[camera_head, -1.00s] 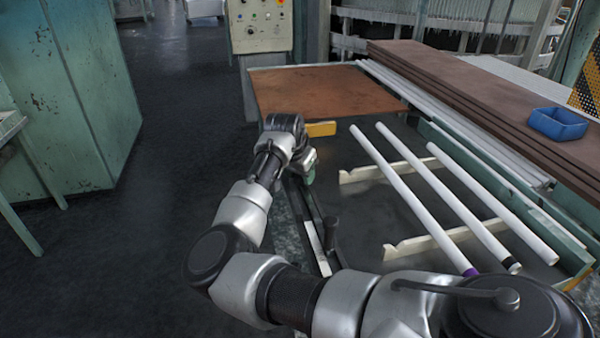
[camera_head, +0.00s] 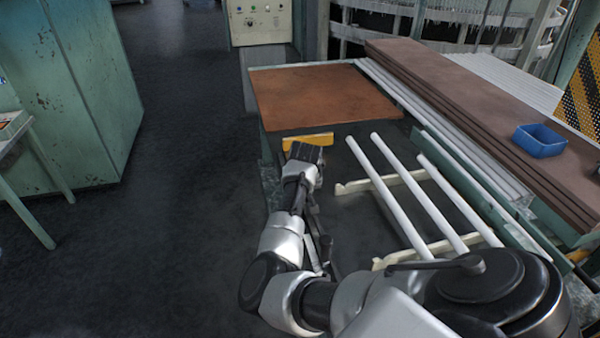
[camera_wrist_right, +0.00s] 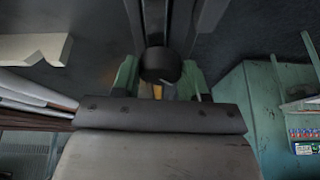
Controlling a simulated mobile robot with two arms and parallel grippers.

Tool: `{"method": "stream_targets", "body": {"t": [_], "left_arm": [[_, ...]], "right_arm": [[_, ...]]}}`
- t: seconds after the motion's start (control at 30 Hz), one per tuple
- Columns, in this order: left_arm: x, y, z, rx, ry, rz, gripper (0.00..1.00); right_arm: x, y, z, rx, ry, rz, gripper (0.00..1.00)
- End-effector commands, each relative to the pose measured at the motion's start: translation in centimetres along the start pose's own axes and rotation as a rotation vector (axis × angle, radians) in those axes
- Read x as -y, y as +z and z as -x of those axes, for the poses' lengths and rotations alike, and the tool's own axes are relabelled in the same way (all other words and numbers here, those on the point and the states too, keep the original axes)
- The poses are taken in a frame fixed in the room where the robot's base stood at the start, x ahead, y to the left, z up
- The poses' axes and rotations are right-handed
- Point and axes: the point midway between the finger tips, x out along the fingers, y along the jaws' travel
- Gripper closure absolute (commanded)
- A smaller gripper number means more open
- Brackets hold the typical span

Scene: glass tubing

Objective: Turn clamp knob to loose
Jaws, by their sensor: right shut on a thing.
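My right gripper (camera_head: 306,160) is at the left edge of the bench, just in front of a yellow block (camera_head: 308,142). In the head view its fingertips are hidden by its own hand. In the right wrist view, its green fingers (camera_wrist_right: 158,82) stand on either side of a dark round knob (camera_wrist_right: 160,64) and are shut on it. A dark bar runs from the knob to the top of that view. The knob's mark or angle cannot be read. My left gripper is not in view.
Several white tubes (camera_head: 405,195) lie on notched pale supports (camera_head: 380,183) right of my arm. A brown board (camera_head: 325,95) lies behind. A blue box (camera_head: 539,140) sits on stacked brown planks (camera_head: 450,90). A green cabinet (camera_head: 85,95) stands left across open floor.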

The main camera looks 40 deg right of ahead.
Motion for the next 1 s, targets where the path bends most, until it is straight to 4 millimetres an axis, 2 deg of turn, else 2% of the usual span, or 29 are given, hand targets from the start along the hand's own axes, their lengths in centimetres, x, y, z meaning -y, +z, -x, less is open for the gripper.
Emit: {"method": "stream_targets", "body": {"t": [0.03, 0.4, 0.7, 1.0], "left_arm": [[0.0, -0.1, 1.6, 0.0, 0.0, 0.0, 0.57], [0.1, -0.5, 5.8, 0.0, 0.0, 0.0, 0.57], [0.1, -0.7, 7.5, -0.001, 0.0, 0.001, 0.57], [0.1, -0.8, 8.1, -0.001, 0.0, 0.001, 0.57]], "right_arm": [[-0.2, -0.2, 0.7, 0.004, -0.014, 0.044, 0.8], [-0.4, -0.1, 0.4, 0.004, -0.146, 0.363, 0.8], [-0.4, -0.1, 0.1, 0.002, -0.231, 0.566, 0.8], [-0.3, -0.1, 0.0, 0.001, -0.278, 0.672, 0.8]]}}
